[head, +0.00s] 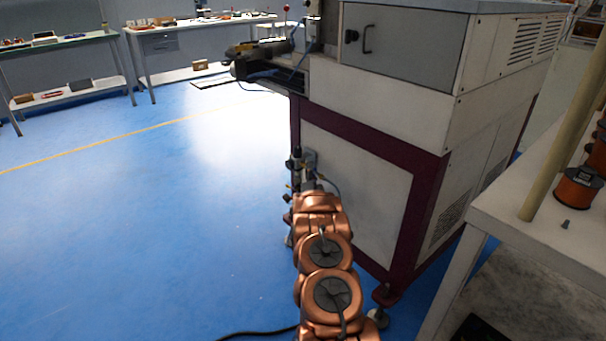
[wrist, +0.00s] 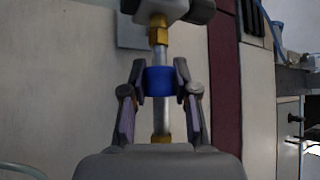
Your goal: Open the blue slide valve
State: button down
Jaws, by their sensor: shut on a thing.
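The blue slide valve (wrist: 160,80) shows in the wrist view as a blue sleeve on a thin metal pipe with brass fittings (wrist: 158,32) above and below it. My gripper (wrist: 161,86) has one finger on each side of the blue sleeve and is shut on it. In the head view my copper-coloured arm reaches toward the small pipe assembly (head: 296,165) on the side of the machine. The gripper and the blue sleeve cannot be made out there.
The large white and maroon machine (head: 355,170) stands right beside my arm. A table with copper spools (head: 577,188) is close on the right. Workbenches (head: 165,30) stand at the back left. The blue floor (head: 130,230) on the left is clear. A black cable (head: 255,334) lies near the bottom.

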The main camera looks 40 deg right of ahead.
jog(key=shift+w, duration=0.25)
jog(key=c, duration=0.8)
grip_release()
jog(key=shift+c, duration=0.2)
jog(key=v, duration=1.2)
jog(key=shift+d, duration=0.1)
